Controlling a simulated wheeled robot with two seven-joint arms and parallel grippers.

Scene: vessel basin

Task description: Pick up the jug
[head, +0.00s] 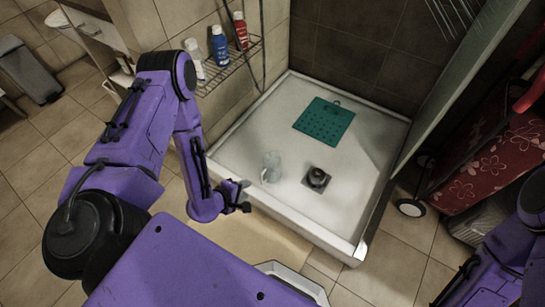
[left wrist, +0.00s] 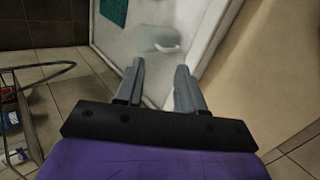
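The jug (head: 271,167) is a small, clear, see-through vessel standing on the white shower tray (head: 250,144), left of the dark drain. In the left wrist view a blurry see-through shape, probably the jug (left wrist: 160,38), shows beyond my fingertips. My left gripper (head: 242,197) is just outside the tray's front left edge, short of the jug and apart from it. In the left wrist view its two grey fingers (left wrist: 160,67) are spread with nothing between them. Part of my right arm shows at the lower right of the head view, but its gripper does not.
A dark drain piece (head: 317,179) and a green mat (head: 324,119) are in the tray. A wire shelf (head: 229,71) with bottles is on the left wall. A glass panel (head: 447,75) and a red flowered bag (head: 490,160) stand at the right.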

